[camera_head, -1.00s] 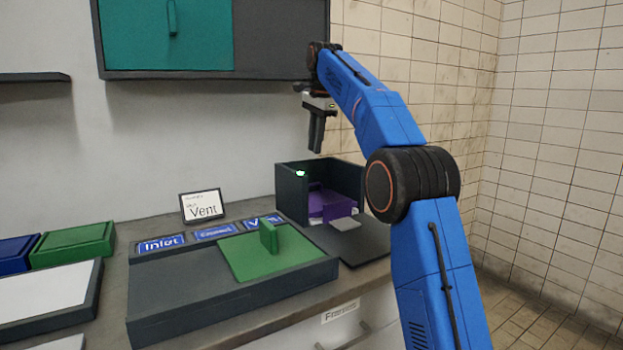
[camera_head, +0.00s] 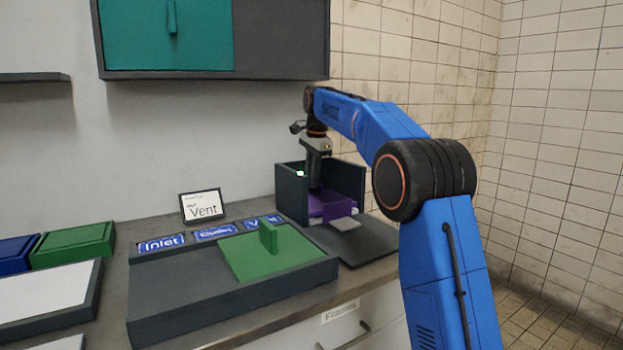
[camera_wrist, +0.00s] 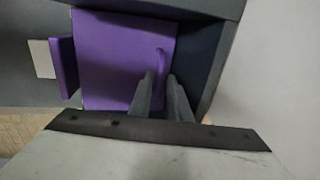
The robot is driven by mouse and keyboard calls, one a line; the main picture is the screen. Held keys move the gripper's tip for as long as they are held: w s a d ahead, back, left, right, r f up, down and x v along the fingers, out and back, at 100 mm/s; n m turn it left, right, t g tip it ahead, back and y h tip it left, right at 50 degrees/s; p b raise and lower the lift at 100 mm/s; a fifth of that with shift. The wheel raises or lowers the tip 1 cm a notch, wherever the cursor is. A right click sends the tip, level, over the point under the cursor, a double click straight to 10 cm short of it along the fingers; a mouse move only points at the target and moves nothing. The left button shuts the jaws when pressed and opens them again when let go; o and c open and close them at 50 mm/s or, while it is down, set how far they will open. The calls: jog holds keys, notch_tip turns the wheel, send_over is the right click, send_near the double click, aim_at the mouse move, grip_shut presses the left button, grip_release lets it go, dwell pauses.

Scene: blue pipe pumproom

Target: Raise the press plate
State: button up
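The purple press plate (camera_head: 335,207) sits low inside a dark open-fronted box on the counter. In the wrist view the plate (camera_wrist: 110,62) shows a small upright purple handle (camera_wrist: 162,60) near its right side. My gripper (camera_head: 315,186) points down into the box from above. In the wrist view its two fingers (camera_wrist: 161,80) are apart, with the handle in line with the gap between them. Whether the fingers touch the handle cannot be told. The lower fingertips are partly hidden in the head view.
The box's dark walls (camera_head: 291,195) stand close around my gripper. A grey block (camera_head: 345,223) is at the box's front. A wall cabinet (camera_head: 270,40) hangs above.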

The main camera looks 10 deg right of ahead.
grip_shut()
jog(key=shift+r, duration=0.1)
jog(key=shift+r, duration=3.45)
grip_release()
